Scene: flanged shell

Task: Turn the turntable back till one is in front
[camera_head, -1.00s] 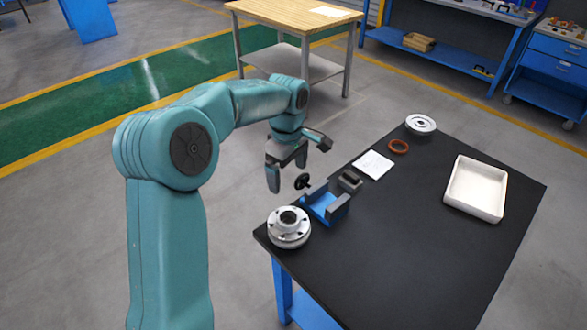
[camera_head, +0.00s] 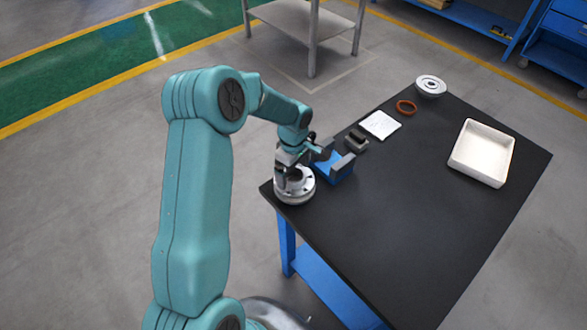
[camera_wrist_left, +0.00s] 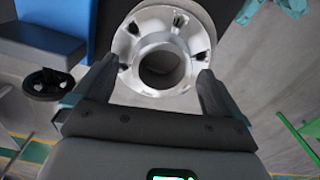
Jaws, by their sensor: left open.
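A silver flanged shell (camera_head: 297,193) with a raised round hub and several dark holes sits at the near-left corner of the black table. Whether a separate turntable lies under it cannot be told. In the left wrist view the flange (camera_wrist_left: 140,82) shows from above with its wide central bore. My left gripper (camera_head: 291,168) is over the shell, fingers pointing down. Its fingers (camera_wrist_left: 158,78) are apart, one on each side of the hub; whether they touch it cannot be told. The gripper hides part of the hub in the head view. My right gripper is not in view.
A blue vise-like fixture (camera_head: 333,168) stands close right of the shell, with a black knob (camera_wrist_left: 45,83) beside it. Farther back are a dark block (camera_head: 356,141), white card (camera_head: 380,125), orange ring (camera_head: 405,107) and another silver disc (camera_head: 431,86). A white tray (camera_head: 483,152) stands right.

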